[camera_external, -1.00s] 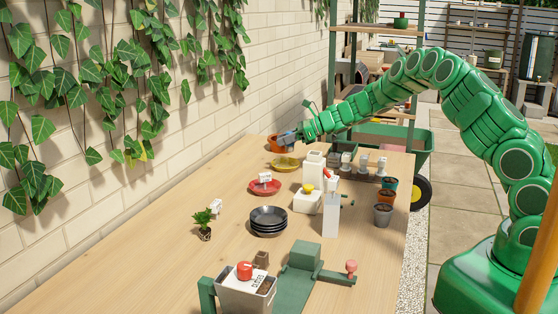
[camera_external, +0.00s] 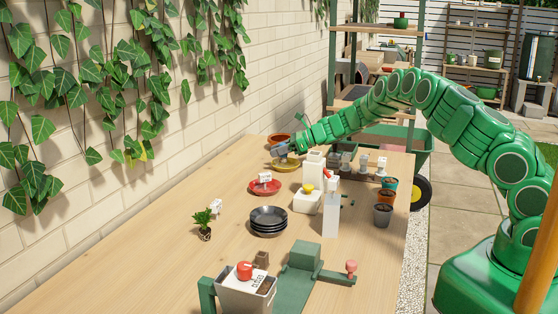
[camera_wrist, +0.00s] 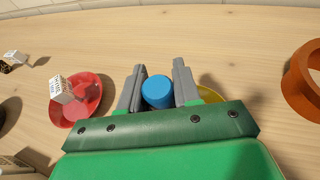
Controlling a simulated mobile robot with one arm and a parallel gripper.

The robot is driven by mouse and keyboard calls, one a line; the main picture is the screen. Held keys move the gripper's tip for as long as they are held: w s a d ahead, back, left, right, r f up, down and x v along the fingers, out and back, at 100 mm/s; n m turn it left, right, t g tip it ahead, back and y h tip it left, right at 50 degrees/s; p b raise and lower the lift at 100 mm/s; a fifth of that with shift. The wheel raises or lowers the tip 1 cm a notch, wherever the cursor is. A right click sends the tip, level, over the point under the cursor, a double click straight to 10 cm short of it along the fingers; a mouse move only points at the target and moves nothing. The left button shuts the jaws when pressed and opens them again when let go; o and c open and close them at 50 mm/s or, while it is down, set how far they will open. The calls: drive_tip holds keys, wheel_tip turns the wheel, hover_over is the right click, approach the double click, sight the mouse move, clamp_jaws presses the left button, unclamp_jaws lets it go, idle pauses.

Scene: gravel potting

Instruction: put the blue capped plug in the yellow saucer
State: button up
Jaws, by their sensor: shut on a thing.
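The blue capped plug (camera_wrist: 157,92) shows in the wrist view between the two grey fingers of my gripper (camera_wrist: 159,78), its round blue top facing the camera. My gripper is shut on it. In the external view my gripper (camera_external: 282,151) is over the yellow saucer (camera_external: 284,167) at the far end of the table. A strip of the yellow saucer also shows in the wrist view (camera_wrist: 211,94), just right of the fingers; the rest is hidden behind my gripper. I cannot tell whether the plug touches the saucer.
A red saucer (camera_external: 265,190) with a white labelled block stands nearer the camera. An orange pot (camera_external: 279,139) is beyond the yellow saucer. White containers (camera_external: 315,160) stand to its right, and stacked black saucers (camera_external: 268,212) are nearer. The table's left side is mostly clear.

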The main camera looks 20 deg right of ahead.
drive_tip(key=shift+f, duration=1.05)
drive_tip(key=shift+f, duration=0.25)
drive_tip(key=o, duration=1)
drive_tip(key=shift+o, duration=0.2)
drive_tip(key=shift+d+r, duration=0.1)
drive_tip(key=shift+r, duration=0.25)
drive_tip(key=v, duration=1.1)
drive_tip(key=shift+s+d, duration=0.25)
drive_tip(key=shift+d, duration=0.05)
drive_tip(key=shift+r, duration=0.2)
